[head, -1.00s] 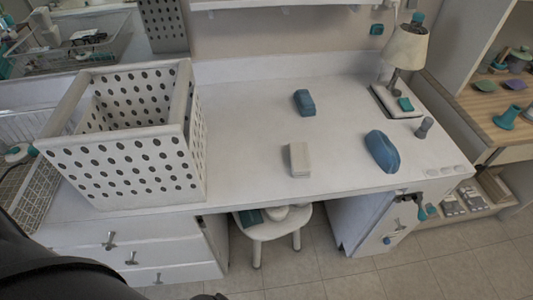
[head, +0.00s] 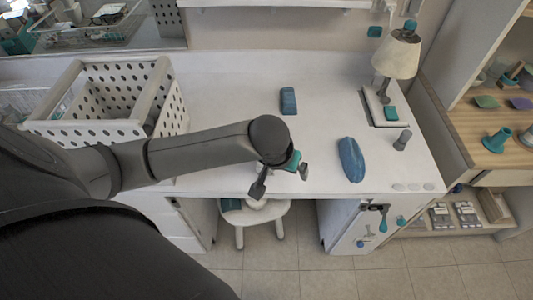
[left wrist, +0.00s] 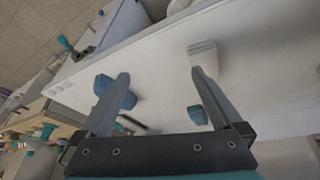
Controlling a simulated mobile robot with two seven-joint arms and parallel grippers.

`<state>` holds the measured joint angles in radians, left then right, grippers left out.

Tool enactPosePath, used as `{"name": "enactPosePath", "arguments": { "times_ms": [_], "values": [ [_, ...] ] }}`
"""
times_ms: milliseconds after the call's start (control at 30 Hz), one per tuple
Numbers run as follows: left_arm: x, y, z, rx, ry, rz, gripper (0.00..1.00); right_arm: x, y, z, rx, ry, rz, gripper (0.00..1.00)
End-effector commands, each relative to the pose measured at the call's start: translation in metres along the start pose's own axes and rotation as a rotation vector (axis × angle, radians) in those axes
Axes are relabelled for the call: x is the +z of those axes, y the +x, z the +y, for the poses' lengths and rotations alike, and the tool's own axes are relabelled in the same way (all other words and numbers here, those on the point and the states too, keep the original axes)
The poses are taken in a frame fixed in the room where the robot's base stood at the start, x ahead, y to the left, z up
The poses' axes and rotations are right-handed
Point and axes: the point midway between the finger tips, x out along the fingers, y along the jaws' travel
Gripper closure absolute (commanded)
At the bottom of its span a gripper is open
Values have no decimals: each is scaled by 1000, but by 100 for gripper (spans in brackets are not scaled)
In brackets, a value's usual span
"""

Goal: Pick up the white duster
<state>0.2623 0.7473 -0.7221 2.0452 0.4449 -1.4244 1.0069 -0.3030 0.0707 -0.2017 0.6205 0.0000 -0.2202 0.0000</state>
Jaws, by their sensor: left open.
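The white duster (left wrist: 203,55) is a pale block on the white desk, seen in the left wrist view close beside the tip of the right-hand finger. In the head view it is hidden behind my left wrist and gripper. My left gripper (head: 281,179) is open and empty above the desk's front edge; its two spread fingers also show in the left wrist view (left wrist: 161,76). The duster is toward one side of the gap, not centred between the fingers. I cannot tell the height between fingers and duster. My right gripper is not in view.
A blue block (head: 288,101) and a larger blue rounded object (head: 351,160) lie on the desk. A grey cylinder (head: 402,140) and a lamp (head: 398,56) stand at the right. A white perforated basket (head: 158,92) stands at the left, behind my arm. A stool (head: 255,212) is below.

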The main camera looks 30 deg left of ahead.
Motion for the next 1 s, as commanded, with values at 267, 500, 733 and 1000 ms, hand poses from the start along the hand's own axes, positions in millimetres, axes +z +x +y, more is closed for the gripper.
{"name": "enactPosePath", "arguments": {
  "times_ms": [267, 500, 733, 1000],
  "values": [
    [-38, -26, -57, -145, -211, 20, 0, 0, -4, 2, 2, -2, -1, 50],
    [-41, -14, -70, -173, -262, 19, 0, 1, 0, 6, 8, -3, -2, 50],
    [-41, 30, -77, -172, -260, 21, 0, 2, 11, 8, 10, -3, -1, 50],
    [-42, 65, -83, -170, -258, 21, 0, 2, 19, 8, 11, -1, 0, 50]
  ]
}}
